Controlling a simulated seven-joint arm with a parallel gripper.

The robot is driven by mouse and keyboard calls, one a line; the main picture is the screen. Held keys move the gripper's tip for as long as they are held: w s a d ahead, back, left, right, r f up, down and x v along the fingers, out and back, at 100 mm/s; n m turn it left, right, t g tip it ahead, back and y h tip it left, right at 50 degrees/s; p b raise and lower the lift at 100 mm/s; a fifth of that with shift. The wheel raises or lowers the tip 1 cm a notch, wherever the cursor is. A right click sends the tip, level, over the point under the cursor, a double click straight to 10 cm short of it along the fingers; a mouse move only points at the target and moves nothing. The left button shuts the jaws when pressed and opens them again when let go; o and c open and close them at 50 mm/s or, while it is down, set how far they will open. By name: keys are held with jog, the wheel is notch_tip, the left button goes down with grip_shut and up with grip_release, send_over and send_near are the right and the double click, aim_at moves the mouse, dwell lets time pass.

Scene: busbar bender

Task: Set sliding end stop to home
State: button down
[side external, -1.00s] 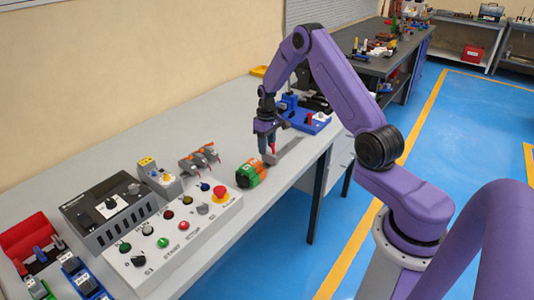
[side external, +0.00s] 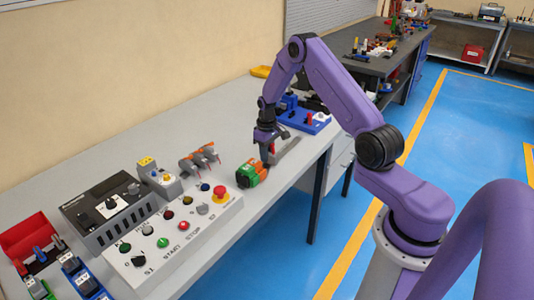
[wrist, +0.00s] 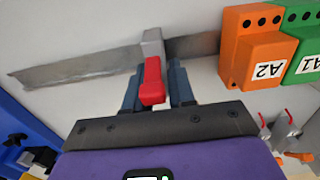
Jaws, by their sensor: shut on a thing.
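The sliding end stop is a grey block (wrist: 152,46) with a red handle (wrist: 152,84), sitting on a long grey metal rail (wrist: 75,69). In the wrist view my gripper (wrist: 155,76) has its two fingers on either side of the red handle, shut on it. In the side view my gripper (side external: 267,159) is low over the table at the near-left end of the rail (side external: 287,150). There the red handle (side external: 272,148) shows beside the fingers, and the grey block is mostly hidden.
An orange block marked A2 (wrist: 262,55) and a green block marked A1 (wrist: 303,45) stand close to the stop, at the rail's end. A blue fixture (side external: 305,119) lies behind the rail. A control box (side external: 172,236) with buttons is further left.

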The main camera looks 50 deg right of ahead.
jog(key=a, duration=0.3)
jog(key=shift+a, duration=0.15)
jog(key=c, duration=1)
grip_release()
jog(key=shift+c, duration=0.2)
jog(key=shift+r, duration=0.1)
notch_tip(320, 180, up, 17)
jog(key=shift+r, duration=0.1)
